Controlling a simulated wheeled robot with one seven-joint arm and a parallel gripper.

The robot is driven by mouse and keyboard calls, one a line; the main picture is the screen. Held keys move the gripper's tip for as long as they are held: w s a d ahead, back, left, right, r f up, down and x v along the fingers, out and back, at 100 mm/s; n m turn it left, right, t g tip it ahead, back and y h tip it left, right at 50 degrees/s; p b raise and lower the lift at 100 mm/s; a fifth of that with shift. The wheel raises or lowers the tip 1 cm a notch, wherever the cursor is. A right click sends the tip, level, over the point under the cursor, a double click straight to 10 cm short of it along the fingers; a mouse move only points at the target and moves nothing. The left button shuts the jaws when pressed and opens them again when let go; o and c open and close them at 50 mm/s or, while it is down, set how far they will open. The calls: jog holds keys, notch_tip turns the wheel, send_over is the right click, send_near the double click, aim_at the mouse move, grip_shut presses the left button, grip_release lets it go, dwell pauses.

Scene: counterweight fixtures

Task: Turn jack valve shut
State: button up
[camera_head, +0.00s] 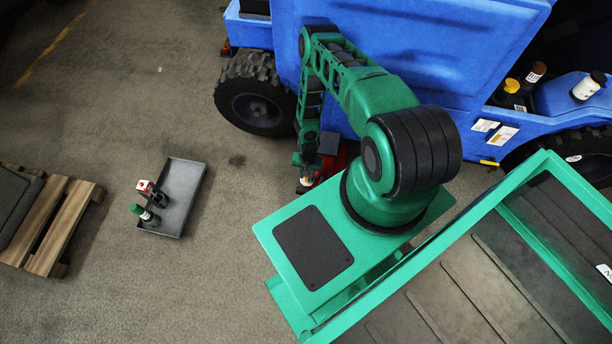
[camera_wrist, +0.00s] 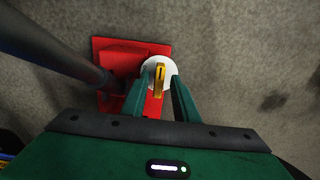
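The red jack (camera_head: 327,168) sits on the floor beside the blue vehicle, partly hidden behind my arm in the head view. In the wrist view, its red body (camera_wrist: 120,58) shows with a round white disc (camera_wrist: 148,68) bearing a narrow yellow valve handle (camera_wrist: 160,78). My gripper (camera_wrist: 160,80) points down over the disc, with one green finger on each side of the yellow handle. Gaps show between the fingers and the handle, so the gripper looks open. Whether the fingertips touch the disc cannot be told. My gripper (camera_head: 306,172) is small and low in the head view.
A dark pole (camera_wrist: 50,48) slants down to the jack close on the left in the wrist view. The blue vehicle (camera_head: 420,40) and its tyre (camera_head: 256,98) stand behind.

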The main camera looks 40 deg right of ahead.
jog(key=shift+d+r, duration=0.1)
jog(key=shift+r, duration=0.2)
notch_tip(320, 180, up, 10)
dwell(0.6)
dwell(0.4)
